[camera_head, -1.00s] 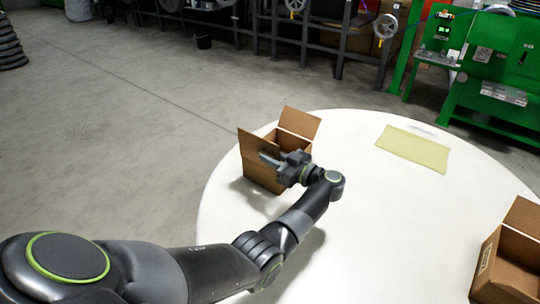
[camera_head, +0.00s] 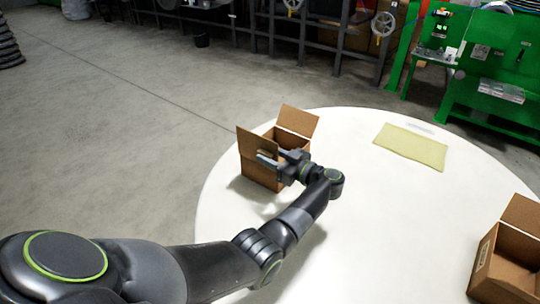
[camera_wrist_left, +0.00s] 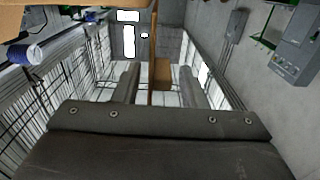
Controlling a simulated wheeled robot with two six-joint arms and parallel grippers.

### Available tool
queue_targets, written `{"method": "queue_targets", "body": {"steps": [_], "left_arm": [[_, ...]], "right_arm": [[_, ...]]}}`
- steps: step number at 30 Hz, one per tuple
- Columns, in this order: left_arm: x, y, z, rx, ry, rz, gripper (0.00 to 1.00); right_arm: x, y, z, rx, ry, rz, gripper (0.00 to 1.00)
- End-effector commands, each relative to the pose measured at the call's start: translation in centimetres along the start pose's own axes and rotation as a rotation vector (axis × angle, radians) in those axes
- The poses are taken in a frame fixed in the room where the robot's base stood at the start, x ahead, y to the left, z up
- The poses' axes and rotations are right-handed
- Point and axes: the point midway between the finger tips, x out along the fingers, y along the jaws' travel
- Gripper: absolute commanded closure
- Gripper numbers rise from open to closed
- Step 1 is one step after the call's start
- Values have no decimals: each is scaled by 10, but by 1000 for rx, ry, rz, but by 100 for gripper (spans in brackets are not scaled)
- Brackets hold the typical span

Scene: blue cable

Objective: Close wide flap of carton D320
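An open brown carton (camera_head: 262,177) stands at the left edge of the round white table. Its left flap (camera_head: 256,143) stands up, and its far flap (camera_head: 298,121) leans outward. My left gripper (camera_head: 265,159) is at the near right side of this carton, its fingers reaching toward the left flap. In the left wrist view the two fingers (camera_wrist_left: 160,82) are apart, with a thin brown cardboard edge (camera_wrist_left: 153,50) between them. A second open carton (camera_head: 507,264) stands at the right edge of the picture. I cannot read which carton is D320. My right gripper is out of view.
The white table (camera_head: 370,215) is clear between the two cartons. A flat yellow-green sheet (camera_head: 411,147) lies toward its back. Green machinery (camera_head: 492,70) and dark metal racks stand behind the table, over bare floor.

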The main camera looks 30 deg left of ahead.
Motion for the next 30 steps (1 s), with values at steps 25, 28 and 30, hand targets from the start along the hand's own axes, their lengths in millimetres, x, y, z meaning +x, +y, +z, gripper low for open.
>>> {"method": "queue_targets", "body": {"steps": [25,28,30], "left_arm": [[-164,1,1,-1,-1,2,62],[-170,0,1,0,-1,2,62],[-171,0,0,0,0,1,62]], "right_arm": [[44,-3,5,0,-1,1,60],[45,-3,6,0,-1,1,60],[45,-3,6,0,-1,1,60]]}}
